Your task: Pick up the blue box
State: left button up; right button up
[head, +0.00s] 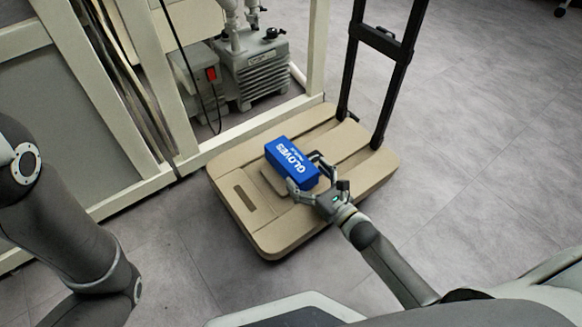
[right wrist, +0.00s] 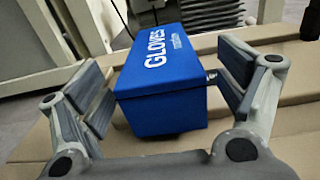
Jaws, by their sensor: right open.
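The blue box (head: 290,163), marked GLOVES, lies on the beige platform cart (head: 243,222). In the right wrist view the box (right wrist: 165,75) sits between the two fingers of my right gripper (right wrist: 165,90). A gap shows between the box and the left finger; the right finger is close to the box's right side, and I cannot tell if it touches. In the head view my right gripper (head: 316,180) is open at the near end of the box. My left arm shows at the left edge, but its gripper is out of view.
The cart's black handle (head: 398,75) rises at the back right. A cream frame (head: 165,95) stands behind and left of the cart, with a grey pump (head: 255,75) inside it. Grey floor (head: 480,120) is clear on the right.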

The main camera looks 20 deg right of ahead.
aim_at(291, 164)
jog(key=shift+b+x, duration=0.4)
jog(key=shift+x, duration=0.95)
jog(key=c, duration=1.2)
